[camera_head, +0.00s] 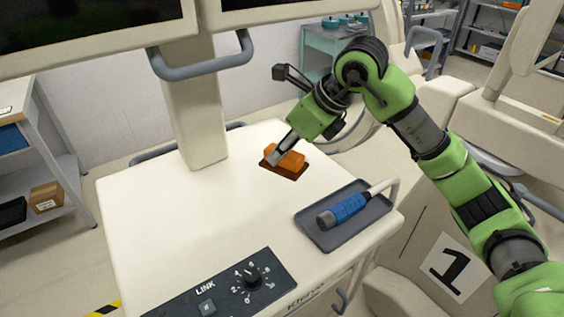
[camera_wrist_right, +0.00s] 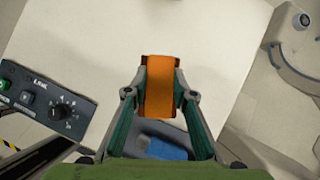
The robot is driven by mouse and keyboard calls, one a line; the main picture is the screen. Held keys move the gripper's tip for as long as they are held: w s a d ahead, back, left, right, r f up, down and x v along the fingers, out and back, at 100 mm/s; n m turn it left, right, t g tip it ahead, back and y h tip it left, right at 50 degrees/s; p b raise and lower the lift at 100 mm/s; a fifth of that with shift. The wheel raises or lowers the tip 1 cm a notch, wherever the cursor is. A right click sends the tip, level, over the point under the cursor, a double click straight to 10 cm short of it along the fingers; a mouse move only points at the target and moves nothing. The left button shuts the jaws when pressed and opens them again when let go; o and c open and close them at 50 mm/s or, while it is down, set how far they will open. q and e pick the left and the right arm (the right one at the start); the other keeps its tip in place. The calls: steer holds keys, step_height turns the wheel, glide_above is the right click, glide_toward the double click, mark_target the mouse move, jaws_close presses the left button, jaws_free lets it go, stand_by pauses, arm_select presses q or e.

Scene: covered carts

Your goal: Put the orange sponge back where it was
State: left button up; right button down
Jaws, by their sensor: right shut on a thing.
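The orange sponge (camera_head: 291,157) is at the middle right of the cream cart top (camera_head: 170,215) in the head view, at a darker red-brown patch (camera_head: 290,173). I cannot tell whether it touches the patch or is just above it. My right gripper (camera_head: 279,156) is shut on the sponge. In the right wrist view the sponge (camera_wrist_right: 159,88) sits between the two fingers of the right gripper (camera_wrist_right: 160,92), gripped from both sides. My left gripper is not in view.
A grey tray (camera_head: 314,238) with a blue-handled tool (camera_head: 343,209) lies at the cart's right edge. A dark control panel with a knob (camera_head: 252,281) is at the front. A column (camera_head: 195,110) with screens stands behind. The cart top's left half is clear.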

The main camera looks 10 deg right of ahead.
steer(key=w+f, duration=0.2)
steer(key=w+f+p, duration=0.1)
steer(key=w+f, duration=0.1)
steer(key=w+d+f, duration=0.1)
steer(key=w+f, duration=0.1)
steer(key=shift+p, duration=0.35)
step_height(320, 180, down, 3)
steer(key=shift+w+d+f+p, duration=0.1)
steer(key=shift+w+p, duration=0.05)
steer(key=shift+p, duration=0.65)
steer(key=shift+f, duration=0.2)
steer(key=shift+f, duration=0.2)
steer(key=c, duration=1.7)
jaws_free()
steer(key=shift+r, duration=0.15)
